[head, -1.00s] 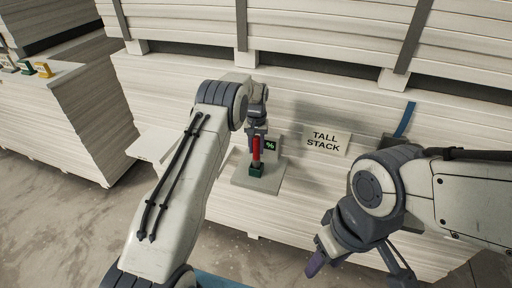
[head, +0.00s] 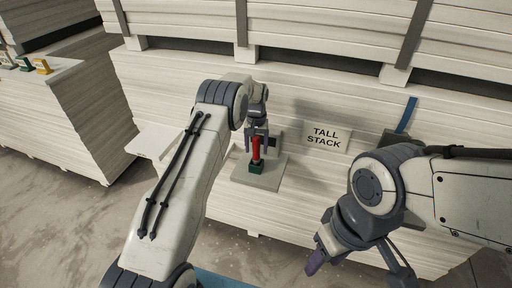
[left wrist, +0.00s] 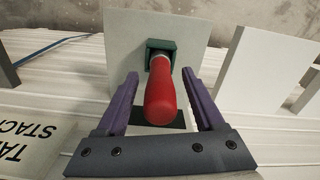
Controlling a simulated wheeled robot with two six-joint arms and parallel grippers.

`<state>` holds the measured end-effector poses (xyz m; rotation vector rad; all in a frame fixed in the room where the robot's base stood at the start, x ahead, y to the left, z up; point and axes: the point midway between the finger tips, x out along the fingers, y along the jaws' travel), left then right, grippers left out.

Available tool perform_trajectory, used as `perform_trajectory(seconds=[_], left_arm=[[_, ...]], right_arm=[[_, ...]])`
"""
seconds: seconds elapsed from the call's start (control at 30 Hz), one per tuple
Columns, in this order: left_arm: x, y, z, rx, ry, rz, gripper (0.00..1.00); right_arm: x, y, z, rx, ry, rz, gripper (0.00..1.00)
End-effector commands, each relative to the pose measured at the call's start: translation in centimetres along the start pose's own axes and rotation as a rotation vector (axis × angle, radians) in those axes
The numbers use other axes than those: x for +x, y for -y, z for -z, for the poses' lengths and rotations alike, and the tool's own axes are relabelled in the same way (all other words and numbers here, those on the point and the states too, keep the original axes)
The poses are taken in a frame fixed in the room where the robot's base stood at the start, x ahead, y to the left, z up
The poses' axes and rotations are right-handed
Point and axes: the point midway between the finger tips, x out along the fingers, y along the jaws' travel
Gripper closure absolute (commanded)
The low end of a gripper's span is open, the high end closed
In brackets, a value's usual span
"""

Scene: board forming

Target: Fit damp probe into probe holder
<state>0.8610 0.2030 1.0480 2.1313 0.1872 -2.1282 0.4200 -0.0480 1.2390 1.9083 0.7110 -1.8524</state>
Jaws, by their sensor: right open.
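The damp probe with its red handle (head: 256,148) stands upright in the dark green probe holder (head: 256,168) on a grey plate (head: 268,180). The left wrist view shows the red handle (left wrist: 160,98) pointing at the camera, its far end inside the green holder (left wrist: 170,46). My left gripper (head: 257,134) is open around the handle, with a purple finger on each side and a gap between each finger and the handle. How deep the probe sits is hidden. My right gripper (head: 358,270) is open and empty at the lower right, away from the holder.
A sign reading TALL STACK (head: 326,138) stands right of the holder. Behind rises a high stack of white boards (head: 320,60). A lower stack (head: 65,120) at the left carries small coloured items (head: 42,66).

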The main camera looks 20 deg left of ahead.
Motion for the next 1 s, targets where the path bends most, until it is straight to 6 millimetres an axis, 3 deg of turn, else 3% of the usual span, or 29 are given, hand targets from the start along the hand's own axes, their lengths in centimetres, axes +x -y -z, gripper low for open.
perform_trajectory(seconds=[0.27, 0.7, 1.0], left_arm=[[-1.3, 0.0, 0.1, 0.000, -0.003, 0.000, 0.30], [-9.2, 0.0, 0.1, 0.000, -0.002, 0.000, 0.30], [-10.5, 0.0, 0.0, 0.000, 0.000, 0.000, 0.30]], right_arm=[[1.0, -0.1, -0.1, 0.002, 0.000, 0.000, 0.50], [3.7, -0.3, -0.2, 0.007, 0.000, 0.000, 0.50], [3.8, -0.3, -0.2, 0.007, 0.000, 0.000, 0.50]])
